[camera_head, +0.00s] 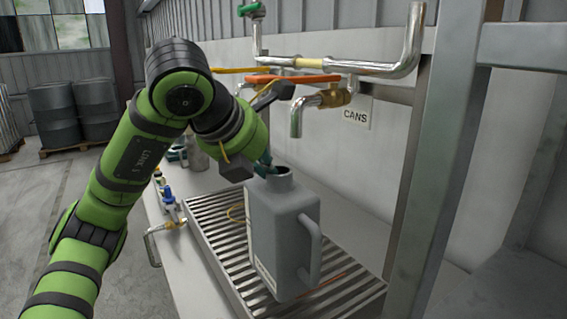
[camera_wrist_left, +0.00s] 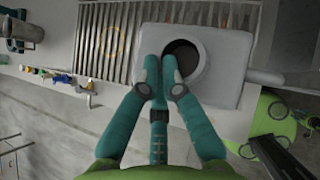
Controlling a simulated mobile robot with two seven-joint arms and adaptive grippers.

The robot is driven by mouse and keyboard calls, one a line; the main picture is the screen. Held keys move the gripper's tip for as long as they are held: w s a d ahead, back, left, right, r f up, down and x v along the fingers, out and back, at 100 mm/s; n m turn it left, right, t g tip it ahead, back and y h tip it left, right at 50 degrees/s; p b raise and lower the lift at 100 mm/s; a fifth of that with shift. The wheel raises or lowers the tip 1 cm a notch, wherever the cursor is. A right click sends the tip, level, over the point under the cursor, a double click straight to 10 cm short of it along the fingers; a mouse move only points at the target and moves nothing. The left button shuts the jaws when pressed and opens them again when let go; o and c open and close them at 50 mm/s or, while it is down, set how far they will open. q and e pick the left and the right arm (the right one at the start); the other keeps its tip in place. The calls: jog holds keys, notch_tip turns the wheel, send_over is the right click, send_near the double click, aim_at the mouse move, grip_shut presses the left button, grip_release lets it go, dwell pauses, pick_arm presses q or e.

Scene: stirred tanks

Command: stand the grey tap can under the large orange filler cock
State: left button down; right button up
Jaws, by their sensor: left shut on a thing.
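The grey tap can (camera_head: 285,235), with a round open neck and a side handle, is upright over the slatted drip grate (camera_head: 207,222). I cannot tell whether its base touches the slats. My left gripper (camera_head: 265,165) is shut on the can at its neck; in the left wrist view its teal fingers (camera_wrist_left: 160,72) meet at the neck's rim, on the can (camera_wrist_left: 225,75). The large filler cock (camera_head: 345,93), with a long orange lever (camera_head: 290,79) and a chrome spout, is on the wall above and behind the can.
A steel post (camera_head: 430,150) stands close to the right of the can. Small coloured valves (camera_head: 170,203) and a bent chrome pipe (camera_head: 158,236) line the bench's left edge. A CANS sign (camera_head: 357,115) hangs beside the cock. Dark drums (camera_head: 55,112) stand far left.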

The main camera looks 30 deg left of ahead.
pick_arm(q)
jog(key=w, duration=0.2)
jog(key=shift+w+r, duration=0.1)
jog(key=shift+w, duration=0.3)
jog(key=w+p, duration=0.1)
jog(key=w, duration=0.1)
jog(key=shift+w+r, duration=0.1)
jog(key=shift+w, duration=0.2)
jog(key=shift+x, duration=0.9)
jog(key=shift+s+f, duration=0.15)
jog(key=shift+f, duration=0.1)
jog(key=shift+s, duration=0.1)
pick_arm(e)
jog(key=shift+w+r, duration=0.6)
jog(key=shift+r, duration=0.2)
pick_arm(q)
jog(key=shift+f+b, duration=0.4)
jog(key=shift+f, duration=0.2)
jog(key=c, duration=1.4)
grip_release()
pick_arm(e)
jog(key=shift+f, duration=0.5)
